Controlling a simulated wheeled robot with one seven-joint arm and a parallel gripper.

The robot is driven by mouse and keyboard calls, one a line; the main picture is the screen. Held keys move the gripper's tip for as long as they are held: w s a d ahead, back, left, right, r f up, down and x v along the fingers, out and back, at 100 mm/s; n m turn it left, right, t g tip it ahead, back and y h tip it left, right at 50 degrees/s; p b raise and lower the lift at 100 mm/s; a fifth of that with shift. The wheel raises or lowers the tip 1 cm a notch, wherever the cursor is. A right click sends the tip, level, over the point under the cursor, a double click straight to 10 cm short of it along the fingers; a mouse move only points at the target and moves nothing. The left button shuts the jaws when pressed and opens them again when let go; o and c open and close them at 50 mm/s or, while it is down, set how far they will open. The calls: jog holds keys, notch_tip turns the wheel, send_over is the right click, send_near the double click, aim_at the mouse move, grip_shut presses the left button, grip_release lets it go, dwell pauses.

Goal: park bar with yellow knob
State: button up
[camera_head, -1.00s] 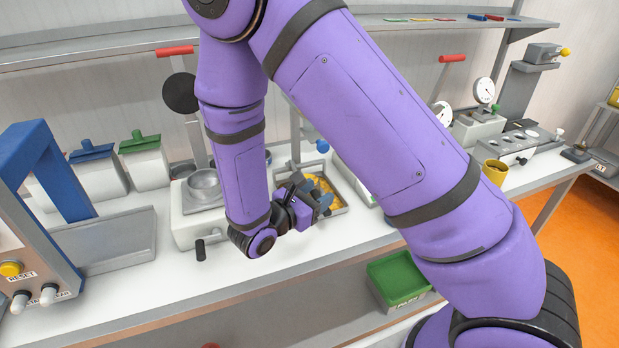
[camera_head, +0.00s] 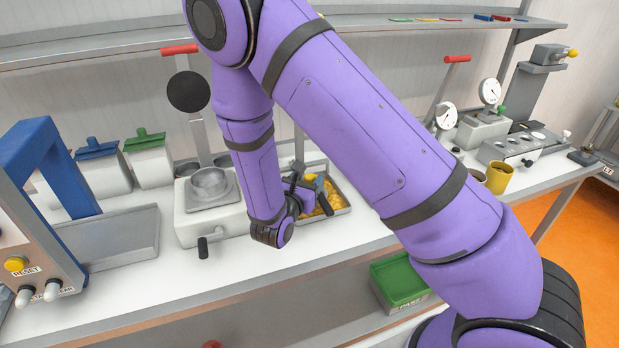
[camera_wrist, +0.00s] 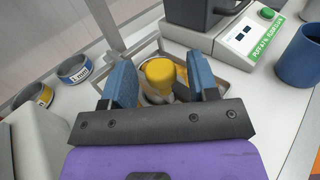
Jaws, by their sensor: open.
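A yellow rounded knob (camera_wrist: 160,74) sits between the two blue fingers of my gripper (camera_wrist: 162,84) in the wrist view. The fingers stand apart, with narrow gaps visible beside the knob. Whatever the knob is fixed to is mostly hidden beneath it, so I cannot make out a bar. In the head view my gripper (camera_head: 306,190) is over the left part of a metal tray (camera_head: 343,211) with yellow contents. Another yellow knob (camera_head: 573,53) is on a grey device at the far right, well away from my gripper.
A press with a metal bowl (camera_head: 208,183) stands left of my gripper. A thin upright post (camera_head: 299,140) rises behind it. In the wrist view a grey device with a green button (camera_wrist: 267,13) and a blue cup (camera_wrist: 302,58) stand right, and small ring cups (camera_wrist: 75,70) left.

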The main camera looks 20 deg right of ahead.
jog(key=shift+w+d, duration=0.4)
jog(key=shift+d, duration=0.05)
grip_shut()
jog(key=shift+a, duration=2.2)
grip_release()
jog(key=shift+a, duration=0.1)
